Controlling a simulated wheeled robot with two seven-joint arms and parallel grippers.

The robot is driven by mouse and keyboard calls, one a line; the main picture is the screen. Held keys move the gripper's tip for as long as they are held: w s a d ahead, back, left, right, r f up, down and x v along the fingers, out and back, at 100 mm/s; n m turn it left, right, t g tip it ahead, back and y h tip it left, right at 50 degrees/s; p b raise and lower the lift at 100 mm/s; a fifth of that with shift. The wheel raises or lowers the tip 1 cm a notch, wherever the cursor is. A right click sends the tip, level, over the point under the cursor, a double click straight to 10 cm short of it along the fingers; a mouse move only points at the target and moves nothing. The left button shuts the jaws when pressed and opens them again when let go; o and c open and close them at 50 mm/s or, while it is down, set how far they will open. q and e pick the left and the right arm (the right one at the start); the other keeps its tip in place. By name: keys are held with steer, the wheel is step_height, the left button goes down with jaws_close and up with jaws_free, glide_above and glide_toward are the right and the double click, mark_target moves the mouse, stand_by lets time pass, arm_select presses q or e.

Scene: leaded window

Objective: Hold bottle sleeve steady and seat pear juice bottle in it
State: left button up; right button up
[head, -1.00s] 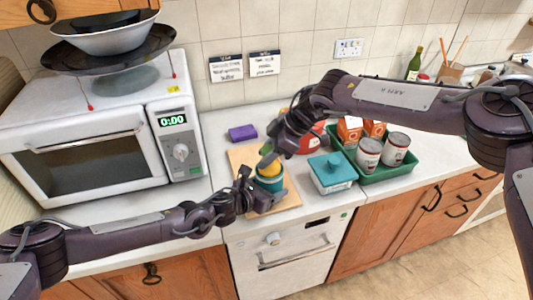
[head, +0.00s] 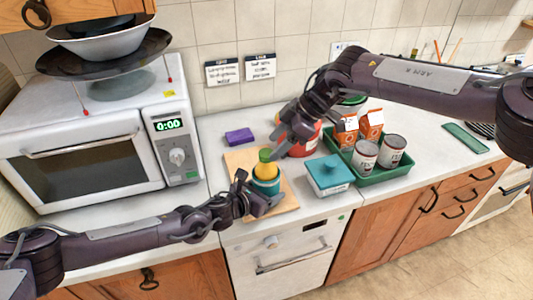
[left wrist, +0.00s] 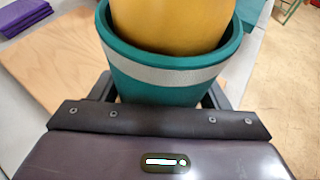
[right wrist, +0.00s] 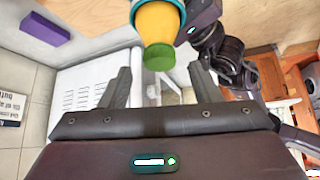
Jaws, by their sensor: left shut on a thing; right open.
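The pear juice bottle (head: 265,170), yellow with a green cap (head: 265,155), stands upright in the teal bottle sleeve (head: 266,187). In the left wrist view the bottle body (left wrist: 170,20) is inside the rim of the grey-banded sleeve (left wrist: 165,88); its base is hidden. My left gripper (head: 262,201) is shut on the sleeve, low on its side over the wooden board. My right gripper (head: 281,138) is open and empty, above and behind the cap. In the right wrist view the bottle (right wrist: 157,22) lies beyond the open fingers (right wrist: 160,85), apart from them.
A teal-lidded box (head: 329,178) stands right of the wooden board (head: 287,203). A green tray (head: 377,176) with cans and cartons is further right. A red container (head: 303,145) is behind. A purple block (head: 240,136) and a microwave (head: 90,150) are left.

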steer(key=v, duration=0.5)
steer(key=shift+d+r, duration=0.2)
steer(key=shift+r, duration=0.1)
arm_select(q)
steer(key=o, duration=1)
steer(key=shift+o, duration=0.2)
